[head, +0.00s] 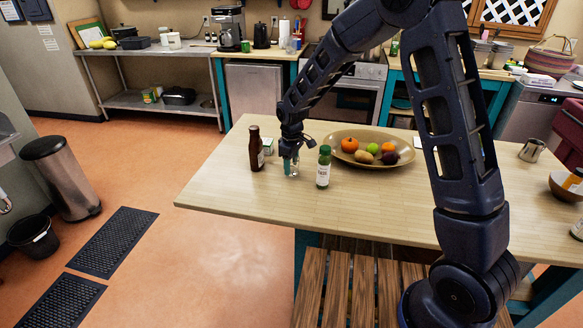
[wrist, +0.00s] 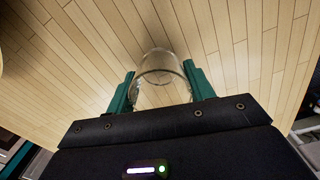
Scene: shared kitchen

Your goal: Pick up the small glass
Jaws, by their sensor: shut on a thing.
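The small glass (head: 293,168) is clear and stands on the wooden table between a brown bottle and a white-labelled bottle. In the wrist view the glass (wrist: 160,68) sits between the two green fingers, its round rim toward the top. My gripper (head: 290,165) points down at the glass and is shut on it, one finger on each side. In the wrist view my gripper (wrist: 160,85) has its fingers touching the glass walls. Whether the base of the glass touches the table is hard to tell.
The brown bottle (head: 256,149) stands close on the left, the green-capped bottle (head: 323,168) close on the right. A small box (head: 267,146) is behind. A fruit platter (head: 345,137) lies right of them. The table's front left (head: 225,190) is clear. A metal pitcher (head: 532,150) stands far right.

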